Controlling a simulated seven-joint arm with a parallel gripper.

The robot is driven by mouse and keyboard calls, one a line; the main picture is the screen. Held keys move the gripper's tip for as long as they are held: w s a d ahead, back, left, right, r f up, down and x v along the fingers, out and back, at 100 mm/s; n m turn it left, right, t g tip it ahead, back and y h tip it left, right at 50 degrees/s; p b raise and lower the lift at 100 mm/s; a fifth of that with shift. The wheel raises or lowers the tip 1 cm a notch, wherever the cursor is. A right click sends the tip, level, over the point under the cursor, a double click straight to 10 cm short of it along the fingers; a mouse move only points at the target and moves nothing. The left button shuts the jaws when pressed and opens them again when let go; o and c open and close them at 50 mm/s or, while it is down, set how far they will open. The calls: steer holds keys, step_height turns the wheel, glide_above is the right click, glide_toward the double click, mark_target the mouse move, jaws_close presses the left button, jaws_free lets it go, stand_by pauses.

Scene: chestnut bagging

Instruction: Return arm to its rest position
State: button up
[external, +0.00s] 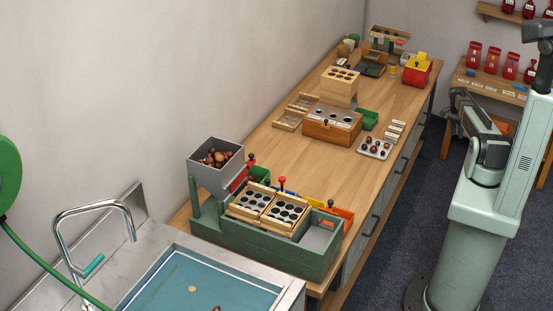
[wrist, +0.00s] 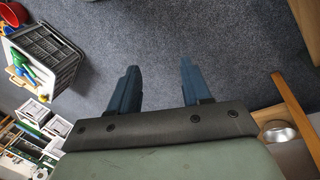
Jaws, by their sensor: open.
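My gripper (wrist: 155,90) shows in the wrist view with its two blue fingers apart and nothing between them. Below the fingers is only grey carpet (wrist: 150,45). In the external view my pale green arm stands at the right, beside the bench, with its upper links folded near the column. The gripper itself cannot be made out there. Chestnuts (external: 216,157) lie in a grey hopper (external: 205,178) at the near end of the wooden bench (external: 290,160). Several more sit on a small tray (external: 362,150) near the bench's right edge.
A green sorting station (external: 290,256) stands on the bench beside the sink (external: 200,285). A wooden box unit (external: 335,130) is mid-bench. The wrist view shows a grey crate (wrist: 50,50) at left and open carpet in the middle.

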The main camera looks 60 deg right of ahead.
steer(key=w+a+f+n+y, duration=0.2)
steer(key=w+a+f+n, duration=0.15)
steer(key=a, duration=0.65)
steer(key=w+a+f+n+y, duration=0.1)
steer(key=w+a+f+n, duration=0.15)
steer(key=a+f, duration=0.45)
steer(key=w+a+f+n+y, duration=0.2)
steer(key=a+n, duration=0.2)
steer(key=a, duration=0.8)
steer(key=s+a+f+n+g+y, duration=0.1)
steer(key=s+a+n+g, duration=0.15)
steer(key=a, duration=0.65)
steer(key=s+a+f+n+g+y, duration=0.1)
steer(key=s+a+n, duration=0.25)
steer(key=a, duration=0.65)
steer(key=s+a+f+n+g+y, duration=0.1)
steer(key=s+a+n+g, duration=0.2)
steer(key=a, duration=0.6)
step_height(320, 180, down, 7)
steer(key=w+n+t+h, duration=0.1)
steer(key=n+t+h, duration=0.1)
steer(key=n+h, duration=0.4)
steer(key=shift+w+a+h, duration=0.15)
steer(key=shift+w+h, duration=0.25)
steer(key=shift+h, duration=1.4)
steer(key=shift+r+t, duration=0.1)
steer(key=shift+t, duration=0.15)
